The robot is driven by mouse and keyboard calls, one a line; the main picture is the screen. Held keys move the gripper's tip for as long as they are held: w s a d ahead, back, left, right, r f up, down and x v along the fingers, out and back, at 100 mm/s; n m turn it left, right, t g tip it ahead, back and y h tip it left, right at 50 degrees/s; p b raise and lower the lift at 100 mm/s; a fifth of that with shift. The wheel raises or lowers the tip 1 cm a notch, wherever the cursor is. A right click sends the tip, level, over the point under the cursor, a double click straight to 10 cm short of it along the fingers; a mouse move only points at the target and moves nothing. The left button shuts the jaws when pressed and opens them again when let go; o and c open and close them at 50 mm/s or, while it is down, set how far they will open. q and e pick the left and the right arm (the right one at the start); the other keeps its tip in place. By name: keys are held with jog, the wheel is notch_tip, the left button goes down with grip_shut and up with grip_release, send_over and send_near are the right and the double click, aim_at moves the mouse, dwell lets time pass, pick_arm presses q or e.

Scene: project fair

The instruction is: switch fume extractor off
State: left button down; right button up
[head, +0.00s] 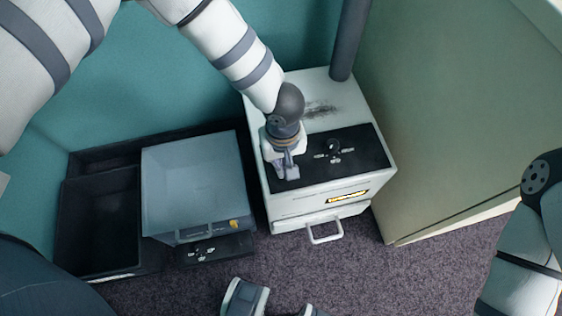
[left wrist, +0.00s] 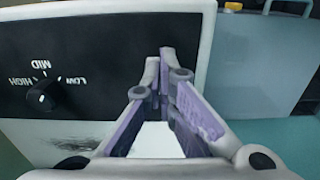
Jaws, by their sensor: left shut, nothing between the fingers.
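The fume extractor (head: 289,203) is a white box with a black top panel, a yellow label and a front handle. A black rotary knob (head: 333,148) sits on the panel. In the left wrist view the knob (left wrist: 45,96) is at the left, with LOW, MID and HIGH printed upside down around it. Its exact setting is hard to read. My left gripper (head: 284,173) is shut and empty over the left part of the panel, apart from the knob. Its fingers also show in the left wrist view (left wrist: 163,82).
A grey-blue machine (head: 195,184) with a handle and yellow button stands left of the extractor, beside a black open bin (head: 100,225). A dark pipe (head: 349,40) rises behind the extractor. A pale green panel (head: 450,110) stands close on the right. Carpet (head: 370,280) lies in front.

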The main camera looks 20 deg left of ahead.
pick_arm(q)
jog(key=shift+f, duration=0.25)
pick_arm(e)
jog(key=shift+s+f, duration=0.1)
jog(key=shift+f, duration=0.05)
pick_arm(q)
jog(key=shift+r+p, duration=1.95)
jog(key=shift+r, duration=1.7)
jog(key=shift+f, duration=0.1)
pick_arm(e)
jog(key=shift+t, duration=0.4)
jog(key=v, duration=0.4)
jog(key=shift+w, duration=0.45)
